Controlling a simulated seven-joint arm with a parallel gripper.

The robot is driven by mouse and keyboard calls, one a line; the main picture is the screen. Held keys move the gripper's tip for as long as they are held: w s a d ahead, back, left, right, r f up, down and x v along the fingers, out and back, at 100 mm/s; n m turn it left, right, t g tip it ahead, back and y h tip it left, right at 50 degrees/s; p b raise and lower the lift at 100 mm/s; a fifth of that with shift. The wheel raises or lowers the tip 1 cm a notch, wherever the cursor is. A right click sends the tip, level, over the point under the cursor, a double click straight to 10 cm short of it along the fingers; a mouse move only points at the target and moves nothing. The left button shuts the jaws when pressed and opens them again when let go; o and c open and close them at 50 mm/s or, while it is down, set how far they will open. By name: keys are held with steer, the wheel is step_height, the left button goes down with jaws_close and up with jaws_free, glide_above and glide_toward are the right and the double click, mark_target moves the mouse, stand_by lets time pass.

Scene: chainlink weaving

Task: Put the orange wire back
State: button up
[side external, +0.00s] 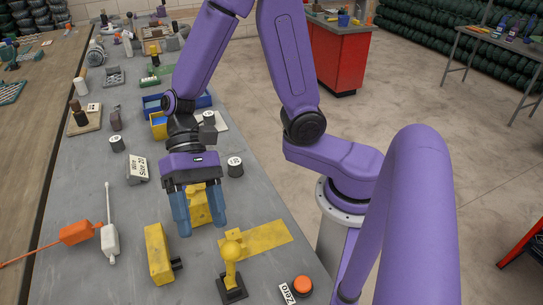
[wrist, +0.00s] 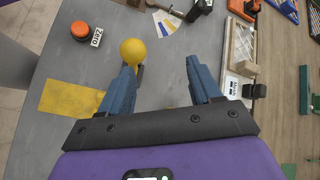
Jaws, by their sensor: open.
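The orange wire (side external: 25,258) runs in from the left edge of the side view to an orange block (side external: 80,232) lying on the grey table. A white block (side external: 110,243) with a thin white rod or wire lies just right of the orange block. My gripper (side external: 200,228) is open above the table, well to the right of the orange block, with blue fingers pointing down. In the wrist view my gripper (wrist: 160,67) shows nothing between its fingers.
Another yellow piece (side external: 201,208) shows behind the fingers. Weights and blue bins (side external: 152,105) sit farther back.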

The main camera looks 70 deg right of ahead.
steer(key=s+d+r+n+t+h, duration=0.1)
steer(key=s+d+n+t+h, duration=0.2)
steer(key=d+n, duration=0.4)
steer(key=s+d+n+t+h, duration=0.3)
steer(key=d+n+h, duration=0.1)
steer(key=d+n, duration=0.4)
steer(key=shift+s+d+r+n, duration=0.3)
steer(key=shift+s+d+r, duration=0.1)
steer(key=shift+d, duration=0.4)
